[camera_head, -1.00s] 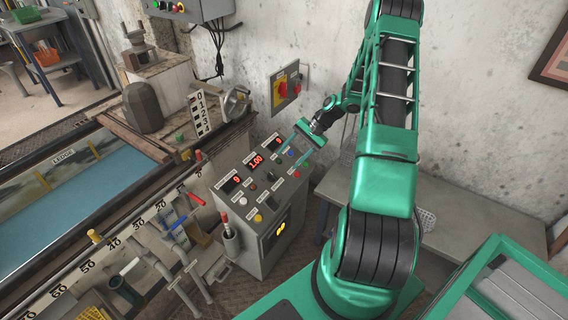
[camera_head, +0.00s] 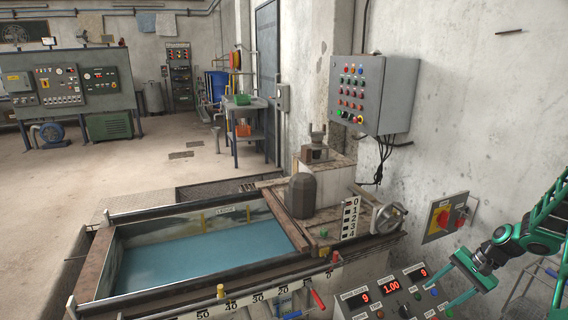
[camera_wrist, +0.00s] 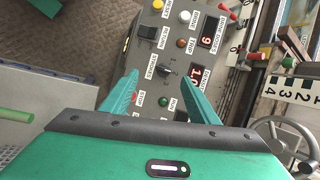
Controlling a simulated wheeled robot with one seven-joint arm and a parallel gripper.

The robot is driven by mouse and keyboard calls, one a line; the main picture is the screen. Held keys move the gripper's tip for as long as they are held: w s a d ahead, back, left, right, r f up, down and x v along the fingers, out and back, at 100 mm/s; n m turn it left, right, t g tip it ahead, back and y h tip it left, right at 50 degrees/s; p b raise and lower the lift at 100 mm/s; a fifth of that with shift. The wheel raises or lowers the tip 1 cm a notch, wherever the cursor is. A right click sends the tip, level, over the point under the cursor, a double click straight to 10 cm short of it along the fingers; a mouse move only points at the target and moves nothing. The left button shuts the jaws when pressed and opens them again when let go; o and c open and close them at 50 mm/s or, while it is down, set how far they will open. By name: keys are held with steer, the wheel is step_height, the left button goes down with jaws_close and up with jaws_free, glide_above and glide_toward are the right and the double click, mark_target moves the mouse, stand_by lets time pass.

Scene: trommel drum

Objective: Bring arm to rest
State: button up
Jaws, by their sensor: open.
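My gripper (camera_head: 508,292) is at the lower right of the head view, with its two green fingers spread apart. The grey control console (camera_head: 350,312) lies just left of it, with red displays reading 9, 1.00 and 9. In the wrist view my gripper (camera_wrist: 167,88) is open and empty. I cannot tell whether the fingertips touch the panel.
A water tank (camera_head: 100,268) with a handwheel (camera_head: 388,218) stands left of the console. A red switch box (camera_head: 441,217) and a grey button box (camera_head: 372,95) are on the wall close by. A cabinet bank (camera_head: 84,88) stands far left. Open floor (camera_head: 75,172) lies behind the tank.

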steer(key=s+a+r+n+g+h, duration=0.1)
steer(key=s+a+r+n+h, duration=0.1)
steer(key=s+r, duration=0.6)
steer(key=s+a+r+n+g+h, duration=0.1)
steer(key=s+a+r+h, duration=0.3)
steer(key=r, duration=0.6)
steer(key=s+a+r+n, duration=0.1)
steer(key=s+a+r, duration=0.1)
steer(key=s, duration=0.8)
steer(key=s+a+r+n+y, duration=0.1)
steer(key=s+r, duration=0.3)
steer(key=s, duration=0.5)
steer(key=shift+s+a, duration=0.35)
steer(key=shift+a, duration=0.5)
steer(key=shift+r, duration=0.1)
